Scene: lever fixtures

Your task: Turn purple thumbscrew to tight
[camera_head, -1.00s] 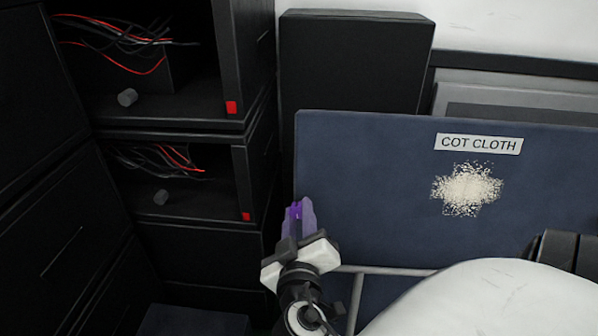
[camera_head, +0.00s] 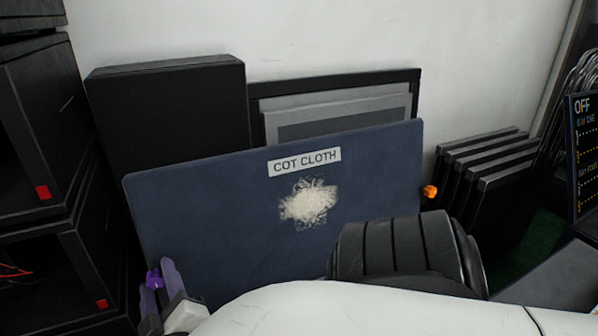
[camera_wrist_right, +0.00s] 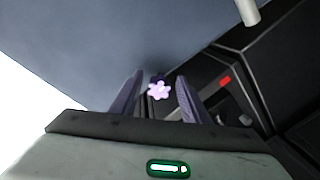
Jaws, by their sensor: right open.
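The purple thumbscrew (camera_head: 154,279) shows at the lower left of the head view, by the lower left edge of the blue panel marked COT CLOTH (camera_head: 240,225). In the right wrist view the thumbscrew (camera_wrist_right: 159,89) is a small lobed knob. My right gripper (camera_head: 160,290) is open, with one finger on each side of the thumbscrew in the picture; I cannot tell whether the fingers touch it. In the right wrist view the right gripper's fingers (camera_wrist_right: 160,97) stand apart. An orange knob (camera_head: 429,192) sits at the panel's right edge. My left gripper is not in view.
Black cabinets (camera_head: 40,120) with red tabs stand close on the left. A black box (camera_head: 165,110) and grey framed panels (camera_head: 340,105) lean behind the blue panel. Several dark slabs (camera_head: 485,185) and a sign reading OFF (camera_head: 583,150) are at the right.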

